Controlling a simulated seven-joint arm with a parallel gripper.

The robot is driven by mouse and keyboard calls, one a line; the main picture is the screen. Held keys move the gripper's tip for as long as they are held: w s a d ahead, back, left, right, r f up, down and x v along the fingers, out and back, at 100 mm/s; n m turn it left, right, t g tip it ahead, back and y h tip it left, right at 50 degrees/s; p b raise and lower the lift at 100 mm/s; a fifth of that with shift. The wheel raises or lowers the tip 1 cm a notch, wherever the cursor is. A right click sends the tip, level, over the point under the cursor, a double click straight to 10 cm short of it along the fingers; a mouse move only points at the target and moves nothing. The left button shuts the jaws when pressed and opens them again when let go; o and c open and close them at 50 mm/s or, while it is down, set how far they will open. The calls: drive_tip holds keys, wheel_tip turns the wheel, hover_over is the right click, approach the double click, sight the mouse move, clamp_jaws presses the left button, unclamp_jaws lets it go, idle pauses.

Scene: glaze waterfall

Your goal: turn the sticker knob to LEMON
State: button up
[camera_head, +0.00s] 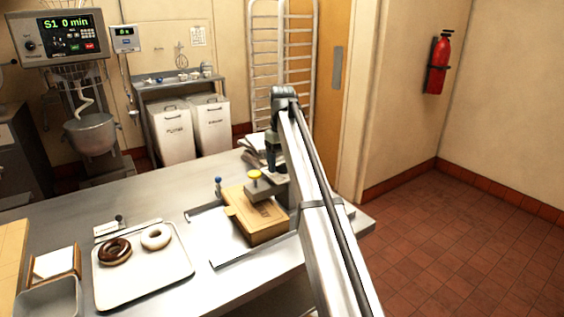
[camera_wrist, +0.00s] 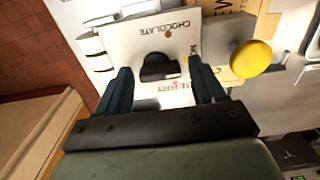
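The sticker knob (camera_wrist: 160,67) is a black round knob on a white dial plate (camera_wrist: 125,42) in the wrist view. The plate carries an upside-down word CHOCOLATE with a red dot, and another word partly hidden near the fingers that seems to end in ERRY. I cannot read LEMON on it. Which label the knob points to is unclear. My gripper (camera_wrist: 161,80) is open, its two dark fingers on either side of the knob with visible gaps. In the head view my gripper (camera_head: 272,160) hangs over the back of the table, and the knob is hidden there.
A yellow-topped stamp (camera_head: 254,175) stands on a cardboard box (camera_head: 262,222) close by; its yellow top (camera_wrist: 250,58) is right of my fingers. A tray (camera_head: 150,282) with two donuts lies at left. The steel table (camera_head: 60,225) has free room behind the tray.

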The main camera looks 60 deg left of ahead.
sight(282, 164)
drive_tip(key=shift+o, duration=0.3)
drive_tip(key=shift+r, duration=0.1)
wheel_tip(282, 164, up, 12)
idle(0.5)
idle(0.4)
